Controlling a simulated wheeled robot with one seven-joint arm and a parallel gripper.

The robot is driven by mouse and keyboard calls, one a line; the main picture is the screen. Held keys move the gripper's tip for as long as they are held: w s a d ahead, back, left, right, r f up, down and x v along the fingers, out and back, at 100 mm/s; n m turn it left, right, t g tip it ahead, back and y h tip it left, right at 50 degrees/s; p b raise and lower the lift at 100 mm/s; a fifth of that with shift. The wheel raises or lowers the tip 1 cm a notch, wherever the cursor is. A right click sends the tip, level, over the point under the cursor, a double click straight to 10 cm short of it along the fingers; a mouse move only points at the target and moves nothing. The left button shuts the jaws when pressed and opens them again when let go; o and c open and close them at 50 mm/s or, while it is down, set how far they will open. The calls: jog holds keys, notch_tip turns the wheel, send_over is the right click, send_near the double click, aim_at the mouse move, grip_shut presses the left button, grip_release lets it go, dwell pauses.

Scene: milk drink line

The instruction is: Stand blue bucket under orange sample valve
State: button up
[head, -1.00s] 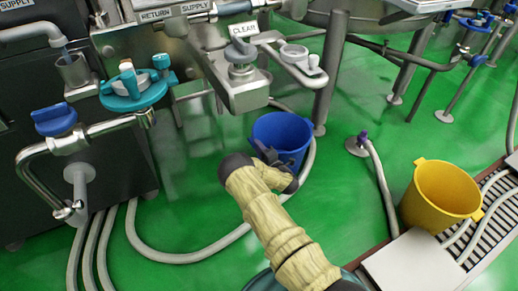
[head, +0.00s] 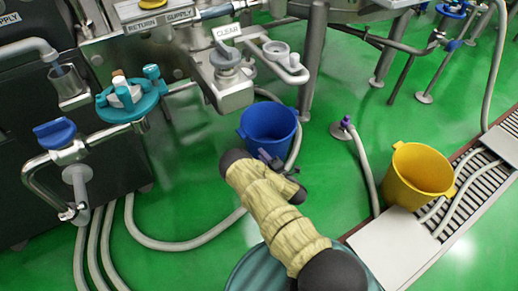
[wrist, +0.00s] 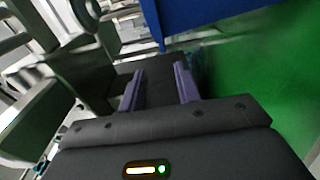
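The blue bucket (head: 268,125) stands upright on the green floor, below the "CLEAR" fitting. My gripper (head: 272,160) is low in front of its near side, partly overlapping its lower edge in the head view. In the wrist view, my gripper's two purple fingers (wrist: 159,82) are apart with nothing between them. The bucket's blue wall (wrist: 205,18) shows just beyond and above the fingertips. No clearly orange sample valve shows. A teal valve (head: 128,100) at the left carries a small pale orange piece on top.
A yellow bucket (head: 418,175) stands at the right beside the floor grating (head: 468,185). A blue-handled valve (head: 56,133) is at the far left. Grey hoses (head: 185,244) curve over the floor. A purple-topped floor fitting (head: 344,124) stands right of the blue bucket.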

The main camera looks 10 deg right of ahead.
dwell(0.6)
jog(key=w+d+r+m+h, duration=0.5)
jog(key=r+m+h, duration=0.2)
jog(key=m, duration=0.2)
notch_tip(320, 180, up, 8)
jog(key=s+d+m+g+h, duration=0.1)
jog(key=s+m+g+h, duration=0.15)
jog(key=m+g, duration=0.35)
jog(key=s+a+r+m+g+y, duration=0.1)
jog(key=s+a+r+m+g, duration=0.1)
jog(key=s+r, duration=0.3)
jog(key=s+a+r+m+g, duration=0.3)
jog(key=s+r, duration=0.2)
jog(key=s, duration=0.8)
jog(key=s+a+r+m+g+y, duration=0.1)
jog(key=s+a+r+m+g, duration=0.1)
jog(key=s+r, duration=0.4)
jog(key=s+g, duration=0.1)
jog(key=s, duration=0.3)
jog(key=shift+a+m+y, duration=0.15)
jog(key=shift+m+y, duration=0.2)
jog(key=shift+m, duration=0.05)
jog(key=shift+o, duration=0.2)
jog(key=shift+w, duration=0.1)
